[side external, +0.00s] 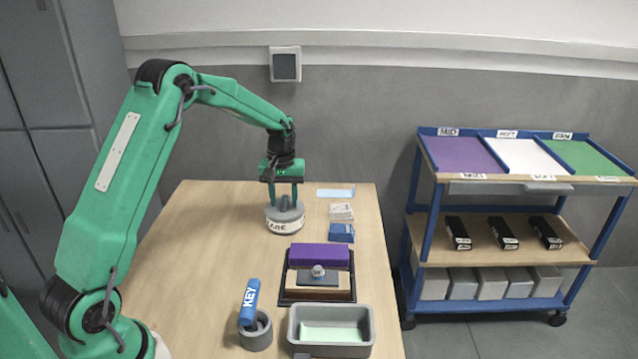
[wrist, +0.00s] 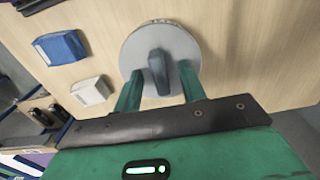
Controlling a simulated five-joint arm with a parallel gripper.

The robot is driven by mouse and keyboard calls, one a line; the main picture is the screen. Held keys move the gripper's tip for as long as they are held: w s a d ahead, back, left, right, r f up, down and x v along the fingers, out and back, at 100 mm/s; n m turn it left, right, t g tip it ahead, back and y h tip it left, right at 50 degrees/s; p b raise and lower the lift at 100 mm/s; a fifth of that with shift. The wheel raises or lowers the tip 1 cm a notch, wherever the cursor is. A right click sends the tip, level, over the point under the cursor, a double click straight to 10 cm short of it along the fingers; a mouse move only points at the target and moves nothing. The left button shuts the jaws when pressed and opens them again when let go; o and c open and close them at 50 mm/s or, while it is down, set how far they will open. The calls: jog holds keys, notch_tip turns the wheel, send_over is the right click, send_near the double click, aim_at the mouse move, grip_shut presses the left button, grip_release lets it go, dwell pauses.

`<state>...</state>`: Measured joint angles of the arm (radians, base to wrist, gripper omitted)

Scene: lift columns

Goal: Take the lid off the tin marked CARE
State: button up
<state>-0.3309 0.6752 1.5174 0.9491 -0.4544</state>
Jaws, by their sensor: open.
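The round tin marked CARE (side external: 283,228) stands on the wooden table, toward its far end. Its label is partly cut off at the left in the side view. Its grey lid (side external: 281,213) is on it and also shows in the wrist view (wrist: 184,43), with a darker raised handle (wrist: 159,72) across the middle. My gripper (side external: 285,203) points down over the lid, and its green fingers (wrist: 160,86) stand one on each side of the handle. The fingers are open, with a gap to the handle on both sides in the wrist view.
Nearer are a purple box on a dark tray (side external: 289,294), a KEY tag in a grey cup (side external: 256,338) and a grey bin (side external: 367,325). The left of the table is clear.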

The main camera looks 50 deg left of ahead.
aim_at(285, 200)
dwell(0.4)
grip_shut()
jog(key=shift+r, duration=0.1)
jog(key=shift+r, duration=0.5)
jog(key=r, duration=0.3)
jog(key=shift+d+r, duration=0.15)
jog(key=shift+d, duration=0.05)
jog(key=s+d+r, duration=0.2)
jog(key=d+r, duration=0.4)
jog(key=d, duration=0.5)
jog(key=shift+s+r, duration=0.2)
jog(key=shift+r, duration=0.05)
